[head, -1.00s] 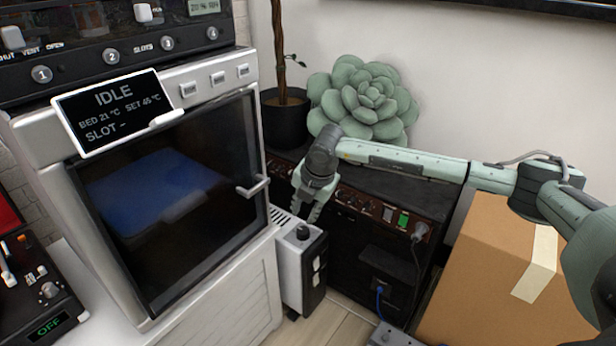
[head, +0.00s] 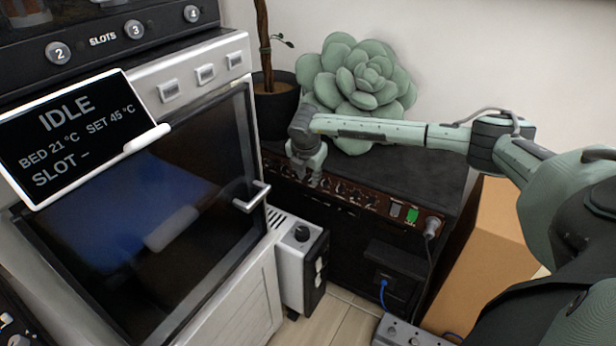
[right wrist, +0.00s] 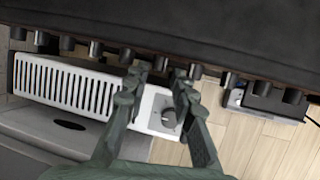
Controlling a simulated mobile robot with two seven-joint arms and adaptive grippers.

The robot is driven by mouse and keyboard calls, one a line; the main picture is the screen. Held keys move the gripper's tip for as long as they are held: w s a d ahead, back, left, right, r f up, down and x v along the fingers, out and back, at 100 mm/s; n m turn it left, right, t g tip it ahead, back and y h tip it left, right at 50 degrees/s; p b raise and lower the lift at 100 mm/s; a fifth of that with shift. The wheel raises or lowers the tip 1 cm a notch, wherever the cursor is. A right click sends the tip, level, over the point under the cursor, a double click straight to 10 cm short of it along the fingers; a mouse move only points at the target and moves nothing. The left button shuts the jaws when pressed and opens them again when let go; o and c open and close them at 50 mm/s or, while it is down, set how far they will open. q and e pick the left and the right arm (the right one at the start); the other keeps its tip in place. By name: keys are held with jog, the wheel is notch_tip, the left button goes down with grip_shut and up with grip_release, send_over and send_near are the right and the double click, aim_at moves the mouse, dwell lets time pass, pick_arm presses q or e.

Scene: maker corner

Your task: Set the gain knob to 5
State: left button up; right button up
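The black amplifier (head: 420,160) stands against the wall, with a reddish-brown control panel (head: 376,205) along its upper front edge carrying a row of small knobs. The labels are too small to read, so I cannot tell which knob is gain or its setting. My right gripper (head: 313,183) is at the left part of this panel. In the right wrist view, my right gripper (right wrist: 158,78) is open, its fingertips spread just in front of the knob row, with a knob (right wrist: 160,63) near the gap. I cannot tell whether they touch. My left gripper is out of view.
A white heater (head: 297,262) with a black top knob (head: 301,233) stands below the gripper. A white oven-like machine (head: 235,322) with a protruding handle (head: 252,198) is at left. A green succulent-shaped cushion (head: 360,80) sits behind my arm; a cardboard box (head: 490,255) is at right.

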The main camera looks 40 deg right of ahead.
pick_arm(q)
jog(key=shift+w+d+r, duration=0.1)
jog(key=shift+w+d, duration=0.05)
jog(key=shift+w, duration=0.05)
pick_arm(e)
jog(key=shift+w+d+f, duration=0.15)
jog(key=shift+w+f, duration=0.1)
jog(key=shift+f, duration=0.25)
grip_shut()
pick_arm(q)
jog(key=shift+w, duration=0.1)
pick_arm(e)
jog(key=shift+w+a+g+h, duration=0.2)
jog(key=shift+w+g+h, duration=0.15)
jog(key=shift+g, duration=0.45)
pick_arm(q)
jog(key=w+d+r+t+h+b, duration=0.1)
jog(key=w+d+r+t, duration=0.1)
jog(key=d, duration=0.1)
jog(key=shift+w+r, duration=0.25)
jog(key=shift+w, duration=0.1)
pick_arm(e)
jog(key=shift+w+n+g+h, duration=0.1)
jog(key=shift+n+g+h, duration=0.35)
jog(key=shift+g, duration=0.65)
